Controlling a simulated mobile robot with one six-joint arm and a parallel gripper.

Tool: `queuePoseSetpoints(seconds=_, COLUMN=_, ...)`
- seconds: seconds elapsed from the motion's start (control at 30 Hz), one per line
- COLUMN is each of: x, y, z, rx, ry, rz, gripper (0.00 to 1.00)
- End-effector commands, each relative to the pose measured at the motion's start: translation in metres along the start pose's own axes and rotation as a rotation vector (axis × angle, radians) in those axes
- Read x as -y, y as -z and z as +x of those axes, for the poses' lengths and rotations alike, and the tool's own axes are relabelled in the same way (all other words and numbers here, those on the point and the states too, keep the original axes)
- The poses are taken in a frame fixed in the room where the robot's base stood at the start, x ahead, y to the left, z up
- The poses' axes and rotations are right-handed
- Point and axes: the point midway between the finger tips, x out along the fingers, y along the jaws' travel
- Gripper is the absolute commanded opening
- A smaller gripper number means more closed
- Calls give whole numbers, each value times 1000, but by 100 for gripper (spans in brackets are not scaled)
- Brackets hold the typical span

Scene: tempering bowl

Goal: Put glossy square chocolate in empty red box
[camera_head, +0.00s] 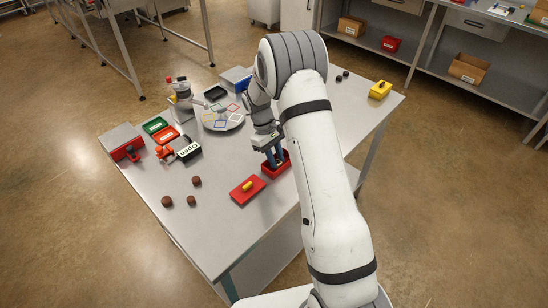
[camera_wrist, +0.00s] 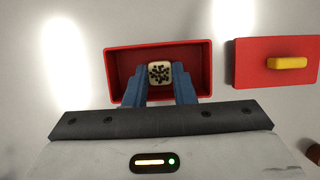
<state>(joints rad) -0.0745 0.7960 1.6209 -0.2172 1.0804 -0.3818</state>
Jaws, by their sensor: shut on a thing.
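The open red box (camera_wrist: 122,80) is below my gripper in the wrist view; it also shows on the table in the head view (camera_head: 283,167), partly hidden by my gripper. My gripper (camera_wrist: 160,75) is shut on a small square piece (camera_wrist: 159,73) with a pale top and dark specks. Both blue fingers press its sides. In the head view my gripper (camera_head: 273,158) points down at the box, and the piece is hidden.
A red lid (camera_wrist: 255,68) with a yellow handle lies beside the box. Several dark round chocolates (camera_head: 191,200) lie at the front left. A yellow box (camera_head: 380,91) is far right.

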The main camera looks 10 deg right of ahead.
Motion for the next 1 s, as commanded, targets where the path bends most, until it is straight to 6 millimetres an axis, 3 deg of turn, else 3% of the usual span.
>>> queuePoseSetpoints(seconds=0.03, x=0, y=1, z=3, rx=0, ry=0, rz=0, gripper=0)
queuePoseSetpoints(seconds=0.07, x=0, y=1, z=2, rx=0, ry=0, rz=1, gripper=26)
queuePoseSetpoints(seconds=0.3, x=0, y=0, z=1, rx=0, ry=1, rz=1, gripper=45)
queuePoseSetpoints(seconds=0.67, x=-1, y=0, z=-7, rx=-3, ry=-1, rz=2, gripper=45)
queuePoseSetpoints(seconds=1.0, x=-2, y=0, z=-75, rx=-5, ry=-1, rz=3, gripper=45)
